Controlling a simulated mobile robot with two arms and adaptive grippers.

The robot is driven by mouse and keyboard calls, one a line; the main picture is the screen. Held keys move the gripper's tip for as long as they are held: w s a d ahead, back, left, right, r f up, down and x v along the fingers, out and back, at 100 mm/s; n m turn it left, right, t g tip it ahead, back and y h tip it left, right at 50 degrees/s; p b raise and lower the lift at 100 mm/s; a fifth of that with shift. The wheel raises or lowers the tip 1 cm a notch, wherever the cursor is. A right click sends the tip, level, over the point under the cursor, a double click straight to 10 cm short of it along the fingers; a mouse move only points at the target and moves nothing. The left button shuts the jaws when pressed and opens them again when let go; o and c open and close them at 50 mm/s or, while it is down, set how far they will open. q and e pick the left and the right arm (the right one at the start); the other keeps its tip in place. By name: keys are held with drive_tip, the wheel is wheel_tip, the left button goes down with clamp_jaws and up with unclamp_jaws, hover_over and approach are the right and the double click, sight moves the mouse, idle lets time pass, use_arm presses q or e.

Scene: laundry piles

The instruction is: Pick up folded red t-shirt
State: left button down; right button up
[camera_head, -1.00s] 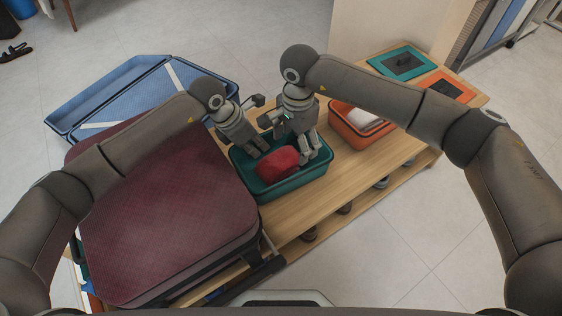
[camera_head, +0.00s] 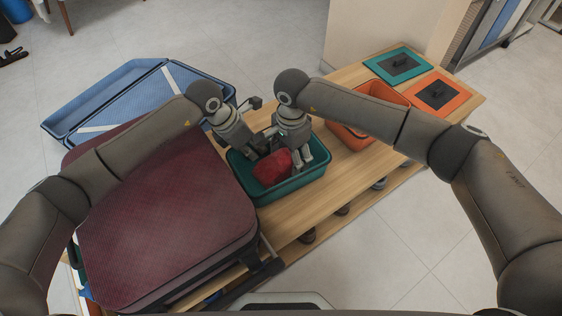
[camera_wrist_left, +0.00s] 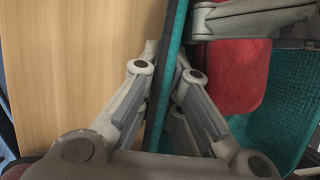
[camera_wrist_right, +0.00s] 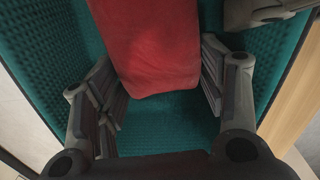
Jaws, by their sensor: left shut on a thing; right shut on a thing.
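The folded red t-shirt (camera_head: 272,168) lies in the teal bin (camera_head: 290,188) on the wooden table. My right gripper (camera_wrist_right: 160,85) has its fingers on both sides of the shirt (camera_wrist_right: 150,40), shut on it inside the bin. My left gripper (camera_wrist_left: 170,75) has its fingers on either side of the teal bin wall (camera_wrist_left: 172,50) and is shut on it. The shirt also shows in the left wrist view (camera_wrist_left: 235,75), to the right of that wall. In the head view both wrists partly hide the bin's far side.
A large dark red suitcase (camera_head: 160,220) stands left of the teal bin. An open blue case (camera_head: 120,95) is behind it. An orange bin (camera_head: 350,130) stands to the right, with a teal lid (camera_head: 390,72) and an orange lid (camera_head: 425,85) beyond. The table between is bare.

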drive_tip(key=shift+r, duration=0.1)
wheel_tip(320, 180, up, 18)
idle(0.4)
use_arm(q)
drive_tip(key=c, duration=1.5)
unclamp_jaws()
drive_tip(key=shift+c, duration=0.2)
drive_tip(key=v, duration=1.2)
